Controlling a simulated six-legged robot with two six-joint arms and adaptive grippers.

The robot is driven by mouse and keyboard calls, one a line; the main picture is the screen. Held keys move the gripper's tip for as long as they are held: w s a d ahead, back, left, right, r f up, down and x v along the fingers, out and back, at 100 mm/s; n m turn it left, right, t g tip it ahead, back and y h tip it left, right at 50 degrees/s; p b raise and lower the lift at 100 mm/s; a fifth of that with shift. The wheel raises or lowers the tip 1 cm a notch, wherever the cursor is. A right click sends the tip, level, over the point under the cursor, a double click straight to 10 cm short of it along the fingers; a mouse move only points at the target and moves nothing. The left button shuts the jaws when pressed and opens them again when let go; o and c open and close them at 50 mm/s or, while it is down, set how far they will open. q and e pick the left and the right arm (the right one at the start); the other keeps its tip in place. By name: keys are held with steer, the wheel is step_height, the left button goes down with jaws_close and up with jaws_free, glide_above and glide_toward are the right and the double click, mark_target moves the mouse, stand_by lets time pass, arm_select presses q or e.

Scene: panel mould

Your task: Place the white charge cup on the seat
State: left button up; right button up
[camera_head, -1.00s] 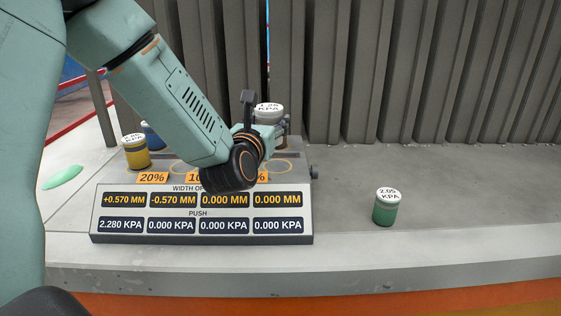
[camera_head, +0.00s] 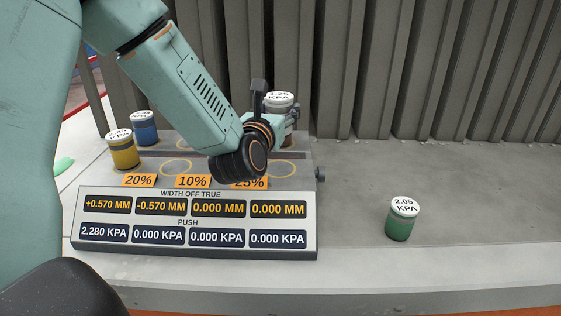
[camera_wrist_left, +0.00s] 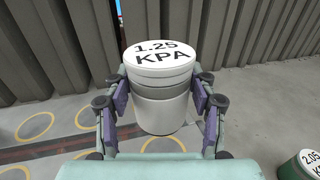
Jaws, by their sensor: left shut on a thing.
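The white charge cup (camera_wrist_left: 160,75), with a lid reading 1.25 KPA, stands upright between the fingers of my left gripper (camera_wrist_left: 160,105), which is shut on it. In the head view its lid (camera_head: 279,98) shows behind my left wrist, and my arm hides much of the cup. The console (camera_head: 190,250) has ring-marked seats on top; an empty ring (camera_head: 283,169) is at the right front and another (camera_head: 177,167) farther left. A ring (camera_wrist_left: 165,145) shows below the cup in the wrist view. I cannot tell the gap under the cup. My right gripper is not in view.
A yellow cup (camera_head: 123,153) and a blue cup (camera_head: 144,129) stand at the console's left. A green cup (camera_head: 401,220) marked 2.05 KPA stands on the bench to the right. A ribbed grey wall (camera_head: 430,70) rises close behind. The bench right of the console is mostly clear.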

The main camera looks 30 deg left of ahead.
arm_select(q)
steer(key=f, duration=0.1)
steer(key=s+d+f, duration=0.1)
steer(key=shift+d+f+b, duration=0.1)
steer(key=shift+f+b, duration=0.2)
steer(key=f, duration=0.5)
steer(key=shift+w+a+f+b, duration=0.3)
steer(key=shift+a+b, duration=0.1)
steer(key=shift+s+d+f, duration=0.2)
steer(key=shift+s+d, duration=0.05)
steer(key=shift+d, duration=0.05)
steer(key=shift+w+a+f, duration=0.2)
steer(key=shift+w+a, duration=0.05)
steer(key=shift+w, duration=0.05)
steer(key=o, duration=1.1)
steer(key=shift+a+f, duration=0.1)
steer(key=shift+f, duration=0.05)
steer(key=o, duration=0.4)
steer(key=shift+s+d+r, duration=0.25)
steer(key=shift+w+a+f, duration=0.15)
steer(key=shift+w+f, duration=0.05)
steer(key=v, duration=1.1)
steer(key=shift+s, duration=0.1)
steer(key=shift+s+d+r, duration=0.15)
steer(key=shift+s+d, duration=0.05)
steer(key=shift+s, duration=0.3)
steer(key=shift+a, duration=0.1)
